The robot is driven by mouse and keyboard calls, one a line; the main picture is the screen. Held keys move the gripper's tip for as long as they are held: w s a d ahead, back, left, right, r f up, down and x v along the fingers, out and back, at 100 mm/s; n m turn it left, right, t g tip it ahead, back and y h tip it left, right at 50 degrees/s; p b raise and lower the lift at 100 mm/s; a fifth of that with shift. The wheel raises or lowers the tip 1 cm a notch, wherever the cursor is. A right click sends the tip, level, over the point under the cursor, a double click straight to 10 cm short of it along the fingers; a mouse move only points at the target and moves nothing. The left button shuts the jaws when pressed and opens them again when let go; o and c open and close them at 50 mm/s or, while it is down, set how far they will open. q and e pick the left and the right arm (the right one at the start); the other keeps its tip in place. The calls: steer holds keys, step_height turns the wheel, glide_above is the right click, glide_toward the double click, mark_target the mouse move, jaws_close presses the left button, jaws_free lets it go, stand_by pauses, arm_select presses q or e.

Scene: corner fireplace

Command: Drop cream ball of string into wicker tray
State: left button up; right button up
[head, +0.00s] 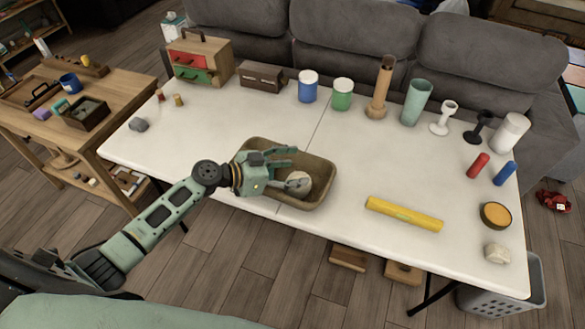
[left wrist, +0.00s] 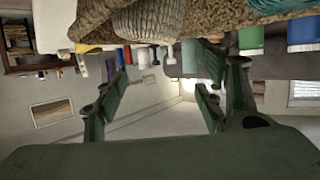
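The wicker tray (head: 318,165) is a brown, rounded rectangular basket near the front middle of the white table. The cream ball of string (head: 299,181) is inside it, toward the right part; in the left wrist view the ball (left wrist: 150,18) shows at the top edge against the woven wall. My left gripper (head: 290,171) reaches over the tray from the left, its fingers close by the ball. In the left wrist view its green fingers (left wrist: 165,90) are spread apart with nothing between them. The tray's left part is hidden under the gripper. My right gripper is not in view.
A yellow cylinder (head: 404,214) lies right of the tray. Jars, vases and goblets line the table's back edge. A teal textured thing (left wrist: 285,5) shows partly near the wicker in the left wrist view. The table left of the tray is mostly clear.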

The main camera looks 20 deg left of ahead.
arm_select(q)
steer(key=shift+o, duration=1.1)
